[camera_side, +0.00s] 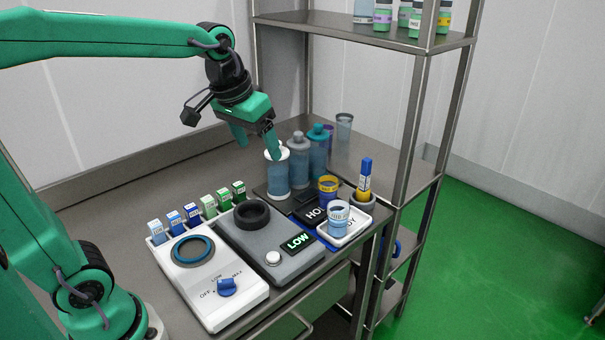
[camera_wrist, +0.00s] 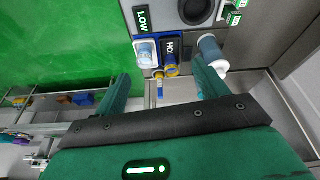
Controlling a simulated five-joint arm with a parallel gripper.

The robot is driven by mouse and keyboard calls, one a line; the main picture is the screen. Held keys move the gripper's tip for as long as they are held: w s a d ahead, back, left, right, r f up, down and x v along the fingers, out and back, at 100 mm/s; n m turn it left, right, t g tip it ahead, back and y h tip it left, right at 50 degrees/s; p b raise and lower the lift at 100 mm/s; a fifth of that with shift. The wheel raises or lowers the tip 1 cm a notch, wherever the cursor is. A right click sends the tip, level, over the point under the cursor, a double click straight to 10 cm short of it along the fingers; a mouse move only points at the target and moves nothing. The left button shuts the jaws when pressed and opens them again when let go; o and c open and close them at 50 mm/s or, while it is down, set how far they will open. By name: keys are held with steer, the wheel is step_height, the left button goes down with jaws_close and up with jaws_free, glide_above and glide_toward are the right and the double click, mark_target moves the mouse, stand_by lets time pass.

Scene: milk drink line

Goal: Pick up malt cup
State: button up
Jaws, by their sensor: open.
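Two small labelled cups stand at the counter's right end. One is yellow-banded (camera_side: 328,190), on the dark pad; the other is pale blue and white (camera_side: 338,218), on a white tray (camera_side: 328,241). I cannot read which is the malt cup. My gripper (camera_side: 256,141) is open and empty, high over the counter, left of and above both cups, near the bottle tops. In the wrist view the blue cup (camera_wrist: 147,52) and the yellow cup (camera_wrist: 171,69) lie ahead of my gripper (camera_wrist: 160,78), between the fingers' directions.
Several bottles (camera_side: 299,160) stand behind the cups, close to my finger. A blue-and-yellow marker-like item (camera_side: 364,178) stands in a holder at right. A grey LOW unit (camera_side: 270,250), a white dial unit (camera_side: 215,290) and a row of small cartons fill the front. A shelf post rises at right.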

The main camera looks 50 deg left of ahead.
steer(key=w+f+g, duration=0.1)
steer(key=w, duration=0.7)
steer(key=n+g, duration=0.3)
glide_above(328, 189)
steer(key=w+a, duration=0.2)
step_height(328, 189, down, 16)
steer(key=shift+w+d+f, duration=0.1)
steer(key=shift+f, duration=0.1)
steer(key=shift+f, duration=1.25)
steer(key=shift+f, duration=0.1)
steer(key=shift+f, duration=2.5)
